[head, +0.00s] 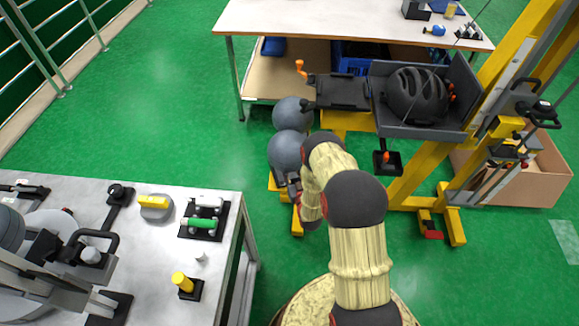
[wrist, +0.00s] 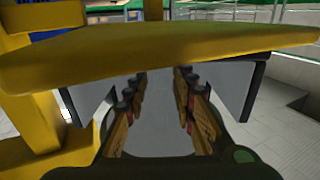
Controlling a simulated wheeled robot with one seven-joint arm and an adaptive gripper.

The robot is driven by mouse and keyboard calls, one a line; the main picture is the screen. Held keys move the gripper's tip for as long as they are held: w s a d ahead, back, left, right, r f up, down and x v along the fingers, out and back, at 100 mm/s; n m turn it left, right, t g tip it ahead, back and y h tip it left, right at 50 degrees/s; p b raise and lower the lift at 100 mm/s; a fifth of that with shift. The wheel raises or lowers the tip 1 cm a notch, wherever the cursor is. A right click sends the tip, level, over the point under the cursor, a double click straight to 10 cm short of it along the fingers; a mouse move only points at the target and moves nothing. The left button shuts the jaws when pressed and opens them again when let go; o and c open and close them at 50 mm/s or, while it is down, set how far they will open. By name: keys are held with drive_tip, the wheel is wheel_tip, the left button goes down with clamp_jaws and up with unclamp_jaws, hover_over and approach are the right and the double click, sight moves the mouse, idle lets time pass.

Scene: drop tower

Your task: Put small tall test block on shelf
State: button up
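I cannot clearly single out the small tall test block. One upright candidate is a yellow cylinder (head: 183,282) on a black base on the left bench; a small white cylinder (head: 200,257) stands near it. A brown lower shelf (head: 257,82) shows under the back table. My gripper (head: 289,186) is low, left of my forearm, beside a grey ball (head: 285,152), and partly hidden. In the wrist view, my gripper's fingers (wrist: 158,88) are apart, with a plain grey surface showing between them. I cannot tell whether they touch it. A yellow surface (wrist: 160,55) crosses close in front.
The yellow drop tower (head: 420,165) carries a grey tray (head: 440,133) with a black helmet (head: 416,95). A cardboard box (head: 535,183) is at right. The left bench (head: 150,275) is cluttered; green floor between is open.

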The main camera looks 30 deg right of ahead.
drive_tip(key=shift+r, duration=0.15)
drive_tip(key=p+v, duration=0.3)
drive_tip(key=v, duration=0.9)
drive_tip(key=shift+p, duration=0.3)
